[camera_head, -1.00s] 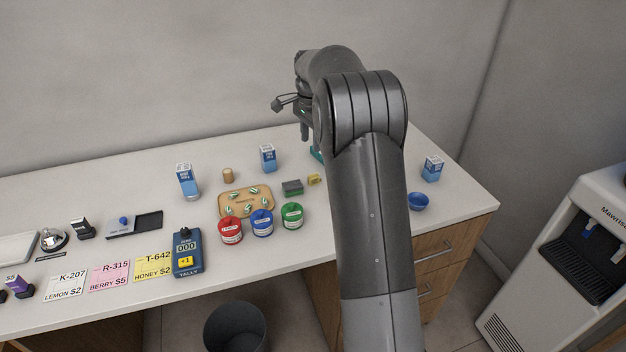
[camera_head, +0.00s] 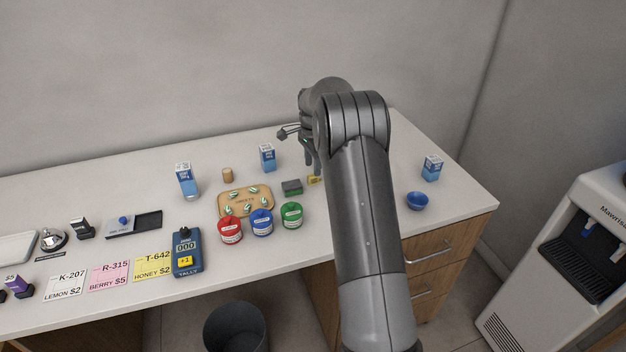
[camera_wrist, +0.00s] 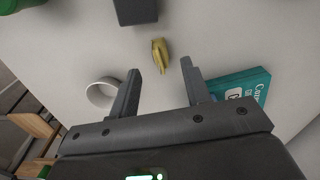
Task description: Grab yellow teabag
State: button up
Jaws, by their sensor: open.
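The small yellow teabag (camera_head: 313,180) lies on the counter just right of a dark green-topped block, partly hidden by my gripper in the head view. It also shows in the wrist view as a yellow piece (camera_wrist: 159,53), ahead of my fingertips and roughly midway between them. My gripper (camera_head: 312,168) is open and empty, with its fingers pointing down over the counter close to the teabag. In the wrist view my gripper (camera_wrist: 160,78) has its two fingers well apart, with bare counter between them.
The dark block (camera_head: 292,187) stands close left of the teabag; its dark end (camera_wrist: 135,10) shows in the wrist view. A teal box (camera_wrist: 240,90) lies by the right finger and a white round cup (camera_wrist: 101,93) by the left. Red, blue and green jars (camera_head: 292,214) stand nearer the front edge.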

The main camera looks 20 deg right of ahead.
aim_at(313, 178)
notch_tip(313, 178, down, 3)
jog(key=shift+r, duration=0.1)
grip_shut()
dwell(0.4)
